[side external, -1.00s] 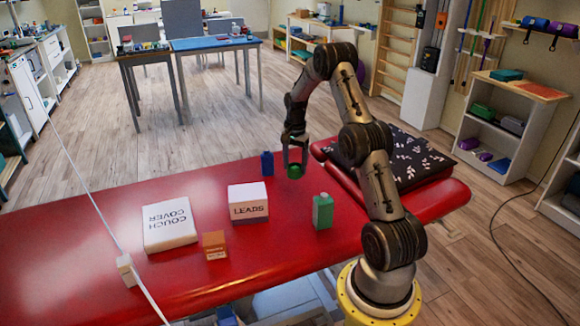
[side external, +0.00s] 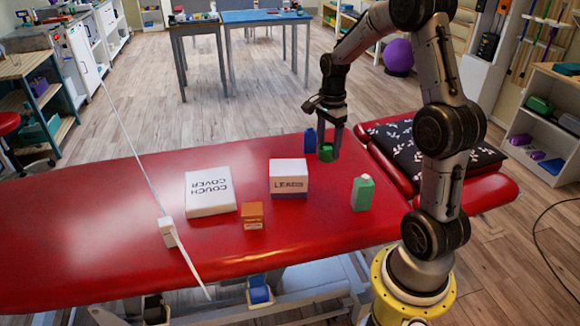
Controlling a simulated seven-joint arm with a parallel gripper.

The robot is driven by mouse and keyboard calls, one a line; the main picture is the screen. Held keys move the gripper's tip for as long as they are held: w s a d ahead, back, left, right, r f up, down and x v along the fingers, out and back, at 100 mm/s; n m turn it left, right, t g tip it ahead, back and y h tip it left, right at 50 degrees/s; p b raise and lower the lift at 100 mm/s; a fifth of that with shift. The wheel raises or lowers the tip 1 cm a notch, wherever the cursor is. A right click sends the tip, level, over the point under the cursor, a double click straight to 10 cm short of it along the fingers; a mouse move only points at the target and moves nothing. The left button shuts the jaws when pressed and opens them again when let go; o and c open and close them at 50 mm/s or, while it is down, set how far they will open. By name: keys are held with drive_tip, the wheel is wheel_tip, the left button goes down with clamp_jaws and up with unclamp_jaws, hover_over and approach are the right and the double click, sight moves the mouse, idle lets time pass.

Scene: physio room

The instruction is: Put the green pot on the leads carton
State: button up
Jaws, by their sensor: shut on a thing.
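My gripper (side external: 329,135) points down and is shut on the green pot (side external: 326,153), a small dark green vessel between its fingers. The pot is over the far part of the red couch; whether it touches the surface I cannot tell. The leads carton (side external: 288,179) stands on the couch, nearer the camera and to the left of the pot. It is a white box with a darker lower band and "LEADS" on its front. Its top is bare.
A blue bottle (side external: 309,141) stands just left of the pot. A green bottle (side external: 362,193) is right of the carton. An orange box (side external: 252,215) and a white couch cover box (side external: 210,192) lie left. A patterned pillow (side external: 430,150) is at right on the red couch (side external: 100,240).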

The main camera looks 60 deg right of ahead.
drive_tip(key=shift+n, duration=0.6)
drive_tip(key=a+r, duration=0.1)
drive_tip(key=w+a+r, duration=0.1)
drive_tip(key=a, duration=0.1)
drive_tip(key=a+r, duration=0.1)
drive_tip(key=shift+w+a+r, duration=0.15)
drive_tip(key=shift+w+a, duration=0.15)
drive_tip(key=shift+w, duration=0.35)
drive_tip(key=w+d+f, duration=0.4)
drive_tip(key=w, duration=0.3)
approach(288, 167)
drive_tip(key=shift+s+a+f, duration=0.15)
drive_tip(key=shift+s+f, duration=0.3)
drive_tip(key=shift+w+d+f, duration=0.25)
drive_tip(key=shift+w+f, duration=0.2)
drive_tip(key=shift+f, duration=1.65)
drive_tip(key=shift+f, duration=0.15)
drive_tip(key=o, duration=1.4)
